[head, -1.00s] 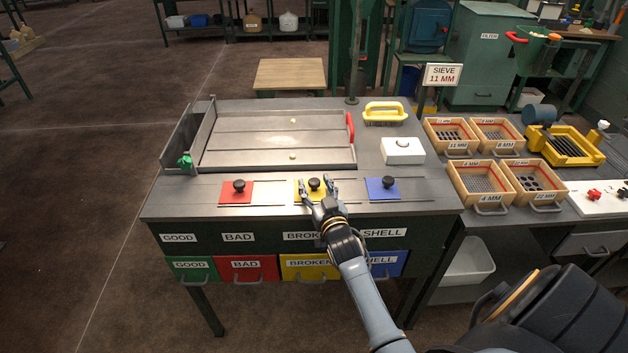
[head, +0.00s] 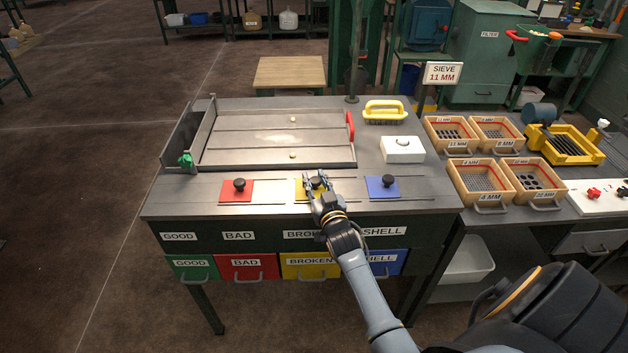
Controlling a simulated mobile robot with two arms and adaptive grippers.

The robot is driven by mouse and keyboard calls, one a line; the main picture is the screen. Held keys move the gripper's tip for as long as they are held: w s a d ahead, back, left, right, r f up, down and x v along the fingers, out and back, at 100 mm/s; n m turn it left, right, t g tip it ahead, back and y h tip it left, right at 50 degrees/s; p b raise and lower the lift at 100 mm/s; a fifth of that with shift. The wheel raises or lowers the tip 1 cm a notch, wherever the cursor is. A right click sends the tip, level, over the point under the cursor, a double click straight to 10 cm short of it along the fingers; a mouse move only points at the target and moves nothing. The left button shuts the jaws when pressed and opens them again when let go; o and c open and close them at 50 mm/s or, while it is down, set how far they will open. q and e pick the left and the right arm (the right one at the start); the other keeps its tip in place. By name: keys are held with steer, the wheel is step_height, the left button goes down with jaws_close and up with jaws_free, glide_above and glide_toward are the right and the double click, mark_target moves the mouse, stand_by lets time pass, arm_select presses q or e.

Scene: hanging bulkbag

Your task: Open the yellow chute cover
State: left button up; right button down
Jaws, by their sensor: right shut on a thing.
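The yellow chute cover (head: 301,194) is a flat square plate with a black knob (head: 317,183), lying on the grey table top between the red cover (head: 236,196) and the blue cover (head: 383,194). My right gripper (head: 317,182) reaches in from the lower right and is shut on the black knob of the yellow cover. The fingers and hand hide the right part of the cover. I see no chute opening beside it. My left gripper is out of view.
A grey tray (head: 250,149) with a red handle (head: 350,126) and two small pale pieces lies behind the covers. A yellow brush (head: 384,111) and a white box (head: 402,149) are at right. Labelled drawers (head: 247,266) sit below. Thin rails flank the covers.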

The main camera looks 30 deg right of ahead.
mark_target(345, 189)
steer(key=s+d, duration=0.1)
steer(key=d, duration=0.1)
steer(key=s+d+p, duration=0.1)
steer(key=s+d, duration=0.2)
steer(key=d, duration=0.2)
steer(key=shift+s, duration=0.2)
steer(key=shift+w, duration=0.1)
steer(key=c, duration=1)
jaws_free()
steer(key=shift+a, duration=0.1)
steer(key=v, duration=1.2)
